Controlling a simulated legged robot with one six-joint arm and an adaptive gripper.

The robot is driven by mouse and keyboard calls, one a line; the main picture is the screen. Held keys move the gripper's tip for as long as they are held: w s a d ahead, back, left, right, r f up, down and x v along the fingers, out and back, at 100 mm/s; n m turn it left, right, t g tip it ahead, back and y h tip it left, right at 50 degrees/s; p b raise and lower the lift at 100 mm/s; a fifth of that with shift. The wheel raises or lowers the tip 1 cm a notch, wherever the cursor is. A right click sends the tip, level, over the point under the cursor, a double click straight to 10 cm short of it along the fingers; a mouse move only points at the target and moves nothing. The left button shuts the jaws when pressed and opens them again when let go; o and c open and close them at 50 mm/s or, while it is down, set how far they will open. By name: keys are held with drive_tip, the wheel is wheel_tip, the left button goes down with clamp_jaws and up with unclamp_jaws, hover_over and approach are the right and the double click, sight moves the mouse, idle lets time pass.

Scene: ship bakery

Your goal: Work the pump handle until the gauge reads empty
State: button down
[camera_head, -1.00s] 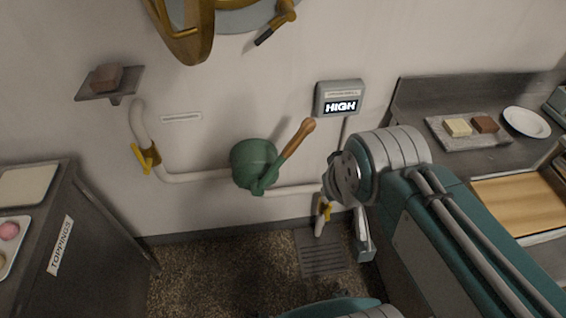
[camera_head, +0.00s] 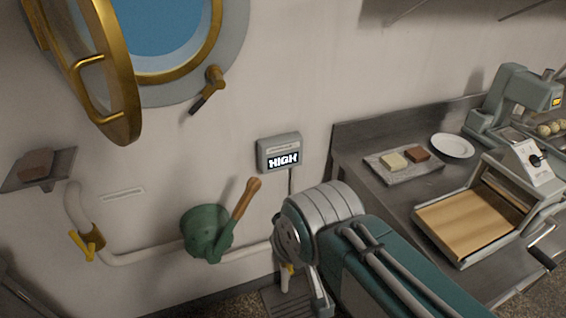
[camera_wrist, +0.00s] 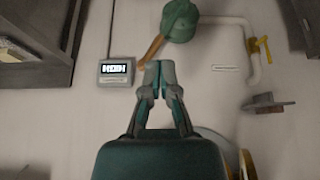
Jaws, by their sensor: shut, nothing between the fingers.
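The green pump (camera_head: 207,232) is fixed to the wall on a white pipe. Its handle (camera_head: 245,200), with a wooden grip, slants up to the right. The gauge (camera_head: 279,154) on the wall right of the handle reads HIGH. In the wrist view, which shows the scene upside down, the pump (camera_wrist: 181,20), the handle (camera_wrist: 151,50) and the gauge (camera_wrist: 116,71) appear beyond my gripper (camera_wrist: 160,66). My gripper is shut and empty, its fingertips close to the grip's end in that picture; I cannot tell whether they touch.
Yellow valve levers (camera_head: 84,245) sit on the pipe. A small wall shelf (camera_head: 40,172) holds a brown block at left. An open brass porthole (camera_head: 105,75) hangs above. A steel counter (camera_head: 385,195) at right carries a tray, a plate (camera_head: 452,146) and a dough machine (camera_head: 470,215).

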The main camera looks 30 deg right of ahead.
drive_tip(key=c, duration=1.3)
unclamp_jaws()
drive_tip(key=shift+c, duration=0.2)
drive_tip(key=o, duration=1)
drive_tip(key=shift+w+a+f+m+g, duration=0.1)
drive_tip(key=shift+w+f+m+g, duration=0.1)
drive_tip(key=shift+f+m+g, duration=0.15)
drive_tip(key=shift+o, duration=0.2)
drive_tip(key=w+a+f+m+g+y, duration=0.3)
drive_tip(key=w+f+m+g+y, duration=0.1)
drive_tip(key=w+f+m+y, duration=0.15)
drive_tip(key=m+t+y, duration=0.7)
drive_tip(key=m+t, duration=0.5)
drive_tip(key=m, duration=1.3)
approach(246, 201)
drive_tip(key=x, duration=0.3)
drive_tip(key=f+x, duration=0.1)
drive_tip(key=x, duration=0.7)
drive_tip(key=shift+w+d+f, duration=0.2)
drive_tip(key=shift+w+d, duration=0.15)
drive_tip(key=shift+d, duration=0.1)
